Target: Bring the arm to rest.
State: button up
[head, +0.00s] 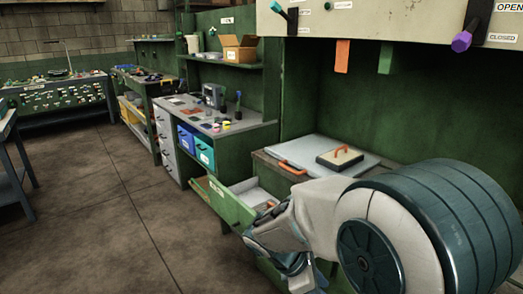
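My arm, white with dark teal bands, reaches in from the lower right of the head view. Its far end, with my gripper (291,264), hangs low beside an open green drawer (232,207). The fingers are not clear, so I cannot tell whether they are open or shut or whether they hold anything. The drawer sticks out from under a workbench and has a pale interior with a small orange item (268,206) in it. My arm hides part of the drawer's right side.
The workbench carries a grey lid (312,150) with an orange handle and a tan pad (340,157). A panel with levers (390,18) hangs above. The floor (100,215) at left is clear, with a table at the left edge.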

jog(key=s+r+m+t+y+p, duration=0.1)
jog(key=s+r+m+y+p, duration=0.2)
jog(key=r+m, duration=0.3)
jog(key=s+d+r+m+t+y+p, duration=0.1)
jog(key=s+r+m+t+y+p, duration=0.1)
jog(key=s+r+m, duration=0.4)
jog(key=m+y+p, duration=0.1)
jog(key=m+y, duration=0.1)
jog(key=m, duration=0.3)
jog(key=shift+s+d+r+m+y, duration=0.25)
jog(key=shift+s+m+y, duration=0.05)
jog(key=shift+m, duration=0.1)
